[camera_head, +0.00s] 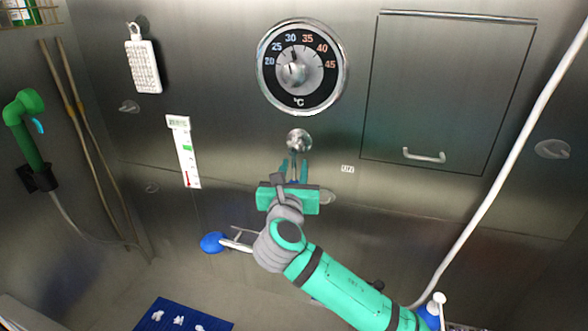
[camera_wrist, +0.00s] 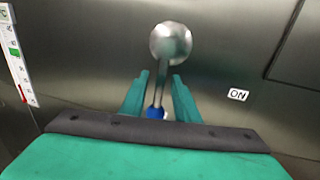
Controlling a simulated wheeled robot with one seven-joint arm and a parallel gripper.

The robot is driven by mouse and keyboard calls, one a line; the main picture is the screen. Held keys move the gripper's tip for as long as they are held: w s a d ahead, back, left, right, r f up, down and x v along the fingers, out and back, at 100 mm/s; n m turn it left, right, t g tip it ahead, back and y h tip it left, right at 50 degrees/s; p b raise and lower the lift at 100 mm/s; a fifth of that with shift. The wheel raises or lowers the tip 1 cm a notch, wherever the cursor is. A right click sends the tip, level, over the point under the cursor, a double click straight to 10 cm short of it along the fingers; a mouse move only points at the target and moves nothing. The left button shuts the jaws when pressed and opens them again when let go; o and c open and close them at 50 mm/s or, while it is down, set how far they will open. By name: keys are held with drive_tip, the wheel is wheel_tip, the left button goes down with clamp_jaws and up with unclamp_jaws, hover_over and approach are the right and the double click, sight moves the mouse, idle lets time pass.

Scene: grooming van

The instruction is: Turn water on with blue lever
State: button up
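The blue lever has a round metal hub (camera_head: 299,140) on the steel wall below the temperature dial. Its metal stem (camera_wrist: 159,85) hangs down to a blue tip (camera_wrist: 155,113). My gripper (camera_head: 293,166) reaches up to the lever from below. In the wrist view, the two green fingers (camera_wrist: 160,80) stand on either side of the stem and blue tip. The fingers look apart, with gaps beside the stem. Contact with the lever cannot be made out. A small ON label (camera_wrist: 238,95) is on the wall to the right; it also shows in the head view (camera_head: 347,169).
The temperature dial (camera_head: 302,67) is above the lever. A thermometer strip (camera_head: 185,152) is to the left, and a panel with a handle (camera_head: 424,156) to the right. A white hose (camera_head: 507,161) crosses the right side. A blue object (camera_head: 213,242) is left of my wrist.

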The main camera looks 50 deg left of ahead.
clamp_jaws()
